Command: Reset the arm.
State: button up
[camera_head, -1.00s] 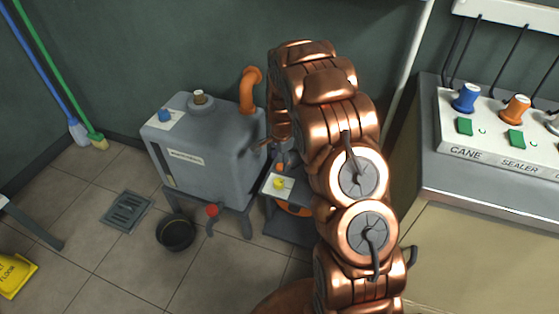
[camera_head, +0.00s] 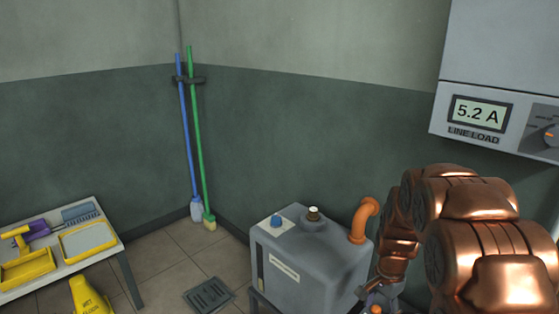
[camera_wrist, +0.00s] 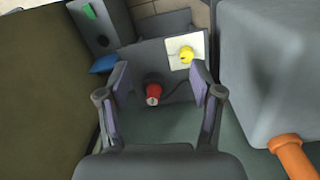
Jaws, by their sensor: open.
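My copper arm fills the lower right of the head view, bent over beside the grey tank (camera_head: 310,265). My gripper (camera_wrist: 160,82) shows in the wrist view with its two fingers spread wide apart. A red knob (camera_wrist: 153,92) with a dark cable appears between the fingers, farther off; no contact with it is visible. Nothing is held. A yellow knob (camera_wrist: 186,55) on a white plate lies just beyond the right finger.
The grey tank with an orange pipe (camera_head: 362,221) stands close beside my arm. A table (camera_head: 123,254) with yellow trays and brushes is at the left. Blue and green brooms (camera_head: 198,145) lean in the corner. A line load display (camera_head: 478,113) hangs at the right.

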jog(key=s+a+r+n+g, duration=0.1)
jog(key=s+a+r+n, duration=0.25)
jog(key=s, duration=0.65)
jog(key=s+a+r+n+g, duration=0.15)
jog(key=s+r+n, duration=0.3)
jog(key=s, duration=0.55)
jog(key=s+a+r+n, duration=0.3)
jog(key=s+r, duration=0.1)
jog(key=s, duration=0.6)
notch_tip(320, 180, up, 27)
jog(key=t+p, duration=0.1)
jog(key=p, duration=2.4)
jog(key=shift+s, duration=0.45)
jog(key=shift+d, duration=0.1)
